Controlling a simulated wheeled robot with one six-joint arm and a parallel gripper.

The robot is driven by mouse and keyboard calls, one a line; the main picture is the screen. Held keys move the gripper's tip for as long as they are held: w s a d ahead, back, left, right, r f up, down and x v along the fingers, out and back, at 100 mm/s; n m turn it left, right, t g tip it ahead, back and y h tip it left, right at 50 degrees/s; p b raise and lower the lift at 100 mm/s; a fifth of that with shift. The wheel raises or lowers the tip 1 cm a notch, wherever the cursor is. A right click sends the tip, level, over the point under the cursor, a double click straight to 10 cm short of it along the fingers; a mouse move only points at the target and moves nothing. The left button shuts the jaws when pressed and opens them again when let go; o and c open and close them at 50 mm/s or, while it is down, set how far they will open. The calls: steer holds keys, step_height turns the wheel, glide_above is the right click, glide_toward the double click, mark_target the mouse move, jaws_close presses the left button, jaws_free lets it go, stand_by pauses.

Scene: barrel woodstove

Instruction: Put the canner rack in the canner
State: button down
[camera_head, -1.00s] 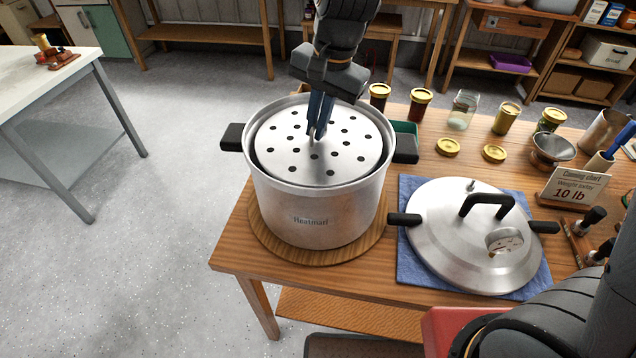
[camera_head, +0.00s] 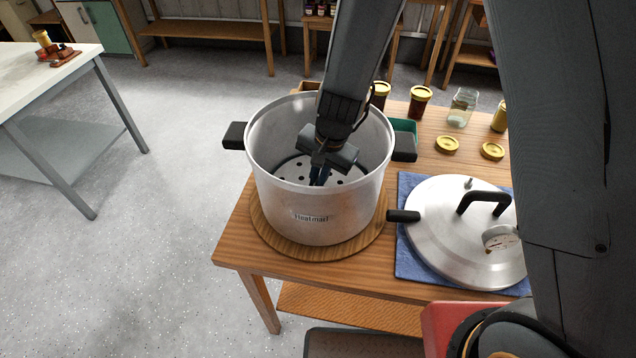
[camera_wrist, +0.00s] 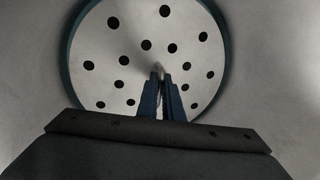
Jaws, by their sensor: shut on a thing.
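The canner (camera_head: 318,205) is a large silver pot with two black side handles, standing open on a round wooden board. The canner rack (camera_head: 289,168), a round metal plate with many holes, is down inside the canner, deep below the rim. My gripper (camera_head: 318,178) reaches into the pot and covers part of the rack. In the wrist view my gripper (camera_wrist: 163,97) is shut on a small upright piece at the middle of the rack (camera_wrist: 140,50). The pot's inner wall surrounds the rack there. Whether the rack touches the bottom cannot be told.
The canner lid (camera_head: 458,245) lies on a blue cloth (camera_head: 412,268) to the right. Jars (camera_head: 420,100) and loose gold lids (camera_head: 447,144) stand behind on the wooden table (camera_head: 235,245). My arm crosses the right side of the picture and hides things there.

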steer(key=shift+f, duration=0.45)
steer(key=shift+f, duration=0.2)
steer(key=c, duration=1.9)
jaws_free()
steer(key=shift+r, duration=0.2)
steer(key=r, duration=0.4)
steer(key=d+r, duration=0.1)
steer(key=r, duration=0.3)
steer(key=s+d+r, duration=0.1)
steer(key=r, duration=0.2)
steer(key=shift+d+r, duration=0.1)
steer(key=shift+r, duration=0.3)
steer(key=shift+r, duration=0.1)
